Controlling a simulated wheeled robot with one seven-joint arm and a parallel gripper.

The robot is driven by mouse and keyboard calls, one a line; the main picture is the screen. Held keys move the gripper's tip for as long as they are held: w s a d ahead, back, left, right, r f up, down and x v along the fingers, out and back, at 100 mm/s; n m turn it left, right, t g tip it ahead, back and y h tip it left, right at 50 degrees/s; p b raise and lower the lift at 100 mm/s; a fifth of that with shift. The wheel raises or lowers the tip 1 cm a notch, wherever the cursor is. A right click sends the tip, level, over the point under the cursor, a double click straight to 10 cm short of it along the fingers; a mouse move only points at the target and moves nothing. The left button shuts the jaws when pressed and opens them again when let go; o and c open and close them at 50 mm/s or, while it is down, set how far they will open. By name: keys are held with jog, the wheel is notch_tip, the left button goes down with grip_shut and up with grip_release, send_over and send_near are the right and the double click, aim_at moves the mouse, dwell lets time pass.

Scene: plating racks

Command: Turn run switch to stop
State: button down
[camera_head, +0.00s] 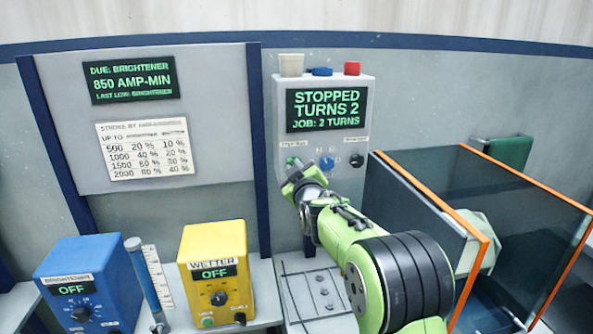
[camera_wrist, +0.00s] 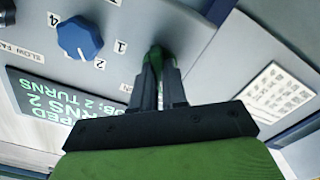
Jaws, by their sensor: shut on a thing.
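The run switch is a small green knob (camera_wrist: 155,54) at the lower left of the grey control box (camera_head: 282,118). My gripper (camera_head: 293,168) reaches up to it, and in the wrist view my gripper (camera_wrist: 158,72) has its two dark fingers closed on the green knob. The fingers and wrist hide most of the knob, so its pointing direction cannot be told. The box's display (camera_head: 326,107) reads "STOPPED, TURNS 2, JOB: 2 TURNS".
A blue dial (camera_wrist: 80,37) and a black knob (camera_head: 356,160) sit beside the switch. Beige, blue and red caps (camera_head: 352,68) top the box. An orange-edged tank (camera_head: 425,195) stands right; a yellow WETTER box (camera_head: 215,248) and blue BRIGHTENER box (camera_head: 85,262) stand left.

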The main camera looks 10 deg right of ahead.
jog(key=c, duration=1.2)
grip_release()
jog(key=shift+o, duration=0.2)
jog(key=s+b, duration=0.2)
jog(key=s, duration=1.3)
jog(key=shift+s, duration=0.4)
